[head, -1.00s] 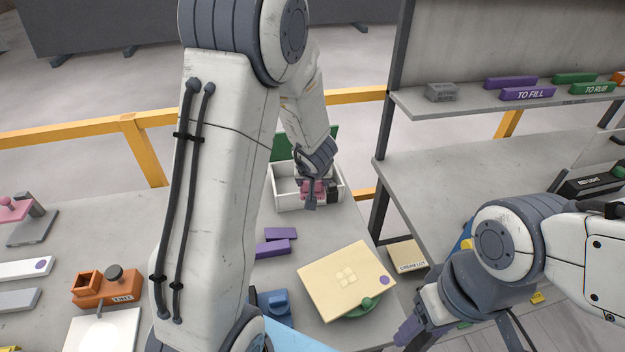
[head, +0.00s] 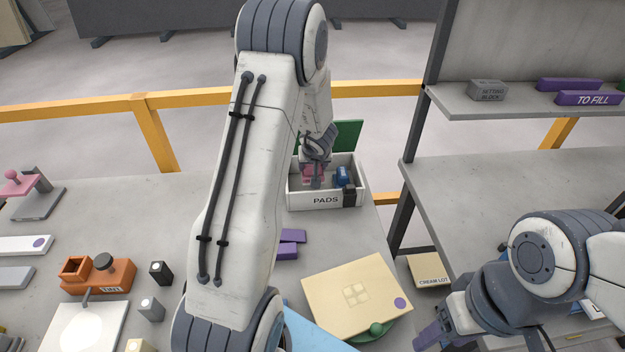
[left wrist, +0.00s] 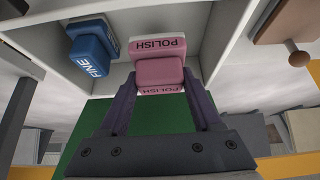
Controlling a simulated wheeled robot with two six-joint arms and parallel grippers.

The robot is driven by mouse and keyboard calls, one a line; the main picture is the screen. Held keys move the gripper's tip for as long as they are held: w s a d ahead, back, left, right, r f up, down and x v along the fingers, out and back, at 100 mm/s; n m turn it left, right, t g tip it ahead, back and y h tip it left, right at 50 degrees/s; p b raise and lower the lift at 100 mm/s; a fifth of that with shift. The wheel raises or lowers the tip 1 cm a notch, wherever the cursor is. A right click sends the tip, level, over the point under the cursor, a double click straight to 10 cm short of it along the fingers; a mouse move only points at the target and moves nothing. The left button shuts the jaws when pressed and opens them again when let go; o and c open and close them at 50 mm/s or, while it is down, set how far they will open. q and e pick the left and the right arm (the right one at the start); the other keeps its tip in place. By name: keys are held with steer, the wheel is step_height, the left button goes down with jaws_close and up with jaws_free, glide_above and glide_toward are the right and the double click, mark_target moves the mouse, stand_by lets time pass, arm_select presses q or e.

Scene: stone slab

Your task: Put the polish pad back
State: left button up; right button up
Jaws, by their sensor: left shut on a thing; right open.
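The pink polish pad (left wrist: 160,73), marked POLISH, is between the fingers of my left gripper (left wrist: 163,85), which is shut on it. I cannot tell whether the held pad touches the box floor. A blue pad (head: 343,176) marked FINE is in the box; it also shows in the left wrist view (left wrist: 93,50). My right gripper (head: 436,335) is open and empty at the lower right.
A green panel (head: 348,134) stands behind the box. A cream board (head: 345,290) rests over a green object (head: 377,328) on the bench. Purple blocks (head: 290,240) lie in front of the box. A grey shelf unit (head: 480,180) stands right.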

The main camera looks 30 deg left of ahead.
mark_target(312, 174)
arm_select(q)
steer(key=shift+f+b, duration=1.2)
steer(key=shift+f, duration=0.5)
steer(key=shift+f, duration=0.1)
steer(key=shift+f, duration=0.15)
steer(key=o, duration=1.4)
steer(key=shift+o, duration=0.2)
steer(key=shift+r, duration=0.2)
